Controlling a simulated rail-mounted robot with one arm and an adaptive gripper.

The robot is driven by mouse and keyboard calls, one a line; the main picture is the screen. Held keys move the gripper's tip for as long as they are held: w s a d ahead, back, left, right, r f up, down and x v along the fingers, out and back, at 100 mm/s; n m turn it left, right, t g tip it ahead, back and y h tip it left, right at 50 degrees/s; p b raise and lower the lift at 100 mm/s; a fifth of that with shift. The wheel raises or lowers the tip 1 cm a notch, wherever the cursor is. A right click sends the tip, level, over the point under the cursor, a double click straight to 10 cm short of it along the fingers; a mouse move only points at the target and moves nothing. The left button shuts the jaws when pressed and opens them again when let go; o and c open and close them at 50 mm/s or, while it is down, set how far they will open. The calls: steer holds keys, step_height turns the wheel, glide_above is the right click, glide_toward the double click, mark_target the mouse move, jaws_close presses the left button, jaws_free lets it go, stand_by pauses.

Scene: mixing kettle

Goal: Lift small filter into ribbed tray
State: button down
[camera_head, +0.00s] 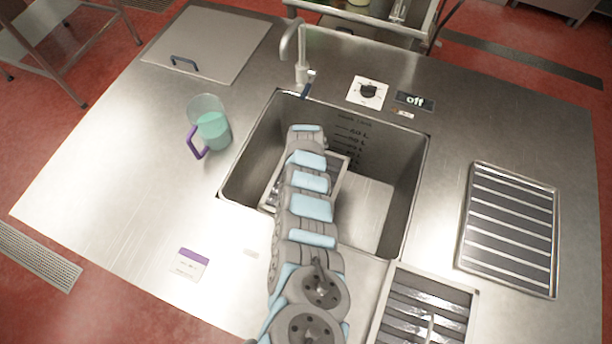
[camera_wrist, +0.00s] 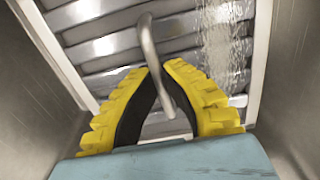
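The small filter is a light-framed slatted panel inside the deep basin. In the head view, its frame (camera_head: 340,178) shows partly behind my arm. In the wrist view, its slats (camera_wrist: 105,50) and bent metal handle (camera_wrist: 148,38) are close in front of me. My gripper (camera_wrist: 157,67) has its yellow fingers drawn together at the tips, with the handle between them. In the head view, my arm hides the gripper. The ribbed tray (camera_head: 508,222) lies flat on the counter at the right, dark with light ribs, and looks empty.
A larger slatted filter with a handle (camera_head: 430,328) lies at the front right. A jug (camera_head: 212,130) stands left of the basin, and a tap (camera_head: 300,62) at its back edge. Bare counter separates basin and tray.

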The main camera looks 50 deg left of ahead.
step_height(320, 180, up, 24)
steer(key=p, duration=2.1)
steer(key=shift+p, duration=0.35)
steer(key=shift+w, duration=0.1)
